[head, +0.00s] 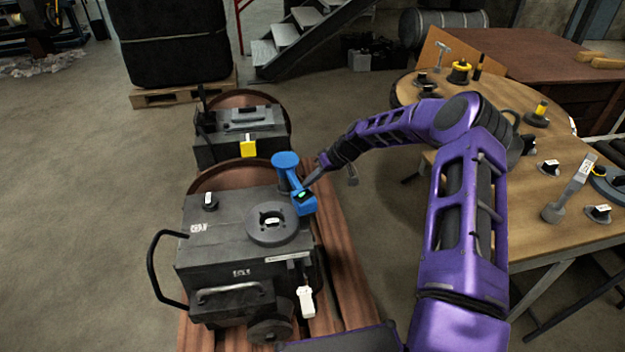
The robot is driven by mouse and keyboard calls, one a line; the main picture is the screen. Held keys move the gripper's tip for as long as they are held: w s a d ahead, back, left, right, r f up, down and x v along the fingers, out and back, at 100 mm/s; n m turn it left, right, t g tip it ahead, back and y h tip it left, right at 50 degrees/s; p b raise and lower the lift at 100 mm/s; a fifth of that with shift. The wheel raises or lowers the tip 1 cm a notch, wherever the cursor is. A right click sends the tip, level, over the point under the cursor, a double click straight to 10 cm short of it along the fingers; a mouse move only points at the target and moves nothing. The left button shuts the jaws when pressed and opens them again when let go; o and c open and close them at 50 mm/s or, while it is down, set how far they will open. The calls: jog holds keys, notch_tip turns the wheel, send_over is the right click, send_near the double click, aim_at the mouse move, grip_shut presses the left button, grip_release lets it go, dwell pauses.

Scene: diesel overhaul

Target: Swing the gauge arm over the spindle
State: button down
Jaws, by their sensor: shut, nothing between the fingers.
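The gauge arm (286,172) is blue, with a round top end and a boxy lower end that carries a small green display. It stands at the back right edge of a dark grey machine housing (225,232). The spindle appears to be the small part in the middle of the round grey disc (285,236) on the housing top. The gauge's boxy end is behind and right of the disc, apart from its centre. My gripper (306,186) is shut and empty, at the right side of the blue gauge arm. Whether it touches the gauge I cannot tell.
A black loop handle (155,270) sticks out left of the housing. A white tag (306,301) hangs at its front right. A second dark unit with a yellow tag (248,145) stands behind. A round wooden table (480,205) with tools is right. Floor at left is clear.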

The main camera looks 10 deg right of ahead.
aim_at(294, 186)
jog(key=a+m+t+h, duration=0.1)
jog(key=a+m, duration=0.1)
jog(key=s+a+m+t+b, duration=0.1)
jog(key=a+m, duration=0.2)
jog(key=shift+s+t+h, duration=0.2)
jog(key=shift+t+h, duration=0.1)
jog(key=shift+h, duration=0.1)
jog(key=shift+a+m+t+h+b, duration=0.35)
jog(key=shift+a+m, duration=0.35)
jog(key=shift+a, duration=0.65)
jog(key=shift+w+a+r, duration=0.1)
